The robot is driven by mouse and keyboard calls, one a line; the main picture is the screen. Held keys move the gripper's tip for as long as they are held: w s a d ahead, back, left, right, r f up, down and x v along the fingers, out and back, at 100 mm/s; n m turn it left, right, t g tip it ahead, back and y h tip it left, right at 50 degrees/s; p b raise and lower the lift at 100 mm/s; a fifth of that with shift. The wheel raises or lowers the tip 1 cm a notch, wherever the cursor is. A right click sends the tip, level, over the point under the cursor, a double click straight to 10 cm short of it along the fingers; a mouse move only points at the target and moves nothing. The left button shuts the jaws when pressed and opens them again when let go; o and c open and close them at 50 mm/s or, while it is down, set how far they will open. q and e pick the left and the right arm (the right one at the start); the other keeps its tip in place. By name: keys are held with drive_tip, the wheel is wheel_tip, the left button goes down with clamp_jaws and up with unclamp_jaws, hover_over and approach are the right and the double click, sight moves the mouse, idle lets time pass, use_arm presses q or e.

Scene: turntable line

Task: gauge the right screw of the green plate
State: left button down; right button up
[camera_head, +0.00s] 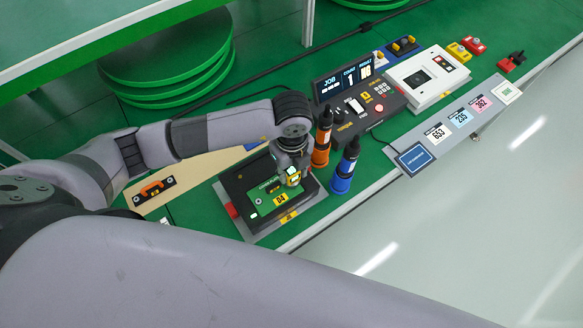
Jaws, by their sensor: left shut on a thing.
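The green plate (265,198), marked 04, lies in a black fixture (239,183) on a grey base near the table's front edge. My left gripper (291,170) points down over the right part of the plate. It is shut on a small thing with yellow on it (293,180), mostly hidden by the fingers. That thing is at or just above the plate; I cannot tell whether it touches. The plate's right screw is hidden beneath the gripper. My right gripper is not in view.
Orange (321,140) and blue (345,168) upright tools stand close right of the gripper. Behind them are a black console (372,108) and a white box (413,78). A beige board (195,172) with an orange-black item (154,189) lies left. Numbered cards lie on a grey strip (475,103).

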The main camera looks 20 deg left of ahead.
sight(292, 170)
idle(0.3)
use_arm(q)
drive_tip(key=c, duration=1.1)
unclamp_jaws()
wheel_tip(292, 170, up, 12)
drive_tip(key=shift+f, duration=0.1)
idle(0.3)
